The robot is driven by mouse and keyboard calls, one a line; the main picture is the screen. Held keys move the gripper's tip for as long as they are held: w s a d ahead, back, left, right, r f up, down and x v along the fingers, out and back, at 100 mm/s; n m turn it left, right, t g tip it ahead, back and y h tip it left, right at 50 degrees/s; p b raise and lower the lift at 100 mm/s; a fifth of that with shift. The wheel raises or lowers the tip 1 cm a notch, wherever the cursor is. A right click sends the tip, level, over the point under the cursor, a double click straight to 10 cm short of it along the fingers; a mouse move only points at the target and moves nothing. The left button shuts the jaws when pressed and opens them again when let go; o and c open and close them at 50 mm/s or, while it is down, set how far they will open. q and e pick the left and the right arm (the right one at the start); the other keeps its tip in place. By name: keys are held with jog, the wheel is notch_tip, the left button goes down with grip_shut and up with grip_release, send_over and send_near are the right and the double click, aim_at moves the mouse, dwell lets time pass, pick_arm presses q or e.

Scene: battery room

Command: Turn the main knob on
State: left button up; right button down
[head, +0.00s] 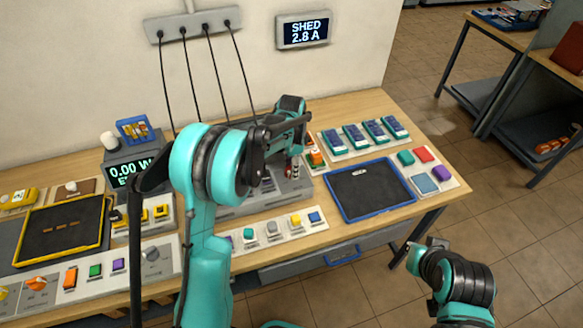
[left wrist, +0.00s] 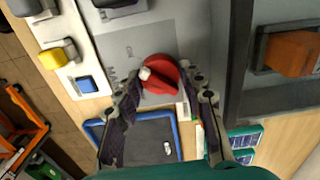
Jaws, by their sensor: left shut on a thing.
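The red main knob (left wrist: 158,72) has a pale mark on one side and sits on a grey panel (left wrist: 115,45) in the left wrist view. My left gripper (left wrist: 163,88) is shut on it, a finger at each side. In the head view my left gripper (head: 292,150) is over the back of the bench at the grey panel (head: 235,208), and my arm hides much of that panel. Only a bit of red shows beneath the fingers there. My right gripper (head: 420,252) hangs low at the right, off the bench, away from the knob; its jaws are too small to read.
A blue-edged dark tray (head: 370,190) lies right of the panel, with blue modules (head: 362,136) behind it. A row of coloured buttons (head: 272,230) runs in front. A wall display (head: 303,32) reads "SHED 2.8 A". Another display (head: 128,172) reads 0.00 W.

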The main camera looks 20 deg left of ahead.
pick_arm(q)
jog(key=shift+m, duration=0.3)
jog(key=o, duration=1.2)
notch_tip(320, 180, up, 12)
dwell(0.3)
